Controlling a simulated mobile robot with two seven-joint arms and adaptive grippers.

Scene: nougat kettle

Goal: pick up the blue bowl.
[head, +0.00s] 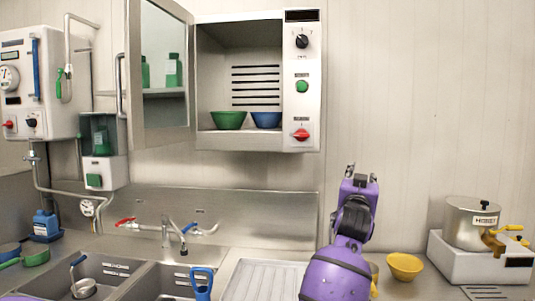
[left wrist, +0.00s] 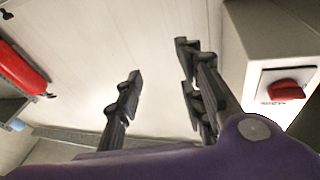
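A blue bowl (head: 266,119) sits on the floor of the open wall cabinet (head: 207,141), just right of a green bowl (head: 228,120). Another blue, round item (head: 9,250), perhaps a bowl, is cut off at the far left. My left gripper (left wrist: 159,76) is open and empty in the left wrist view, facing a pale wall. The blue bowl cannot be made out there.
The cabinet door (head: 165,75) stands open on the left. Sinks with taps (head: 166,232) lie below. A yellow bowl (head: 404,266) and a pot (head: 471,224) stand right of my arm. In the left wrist view, a box with a red knob (left wrist: 287,91) is close on the right.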

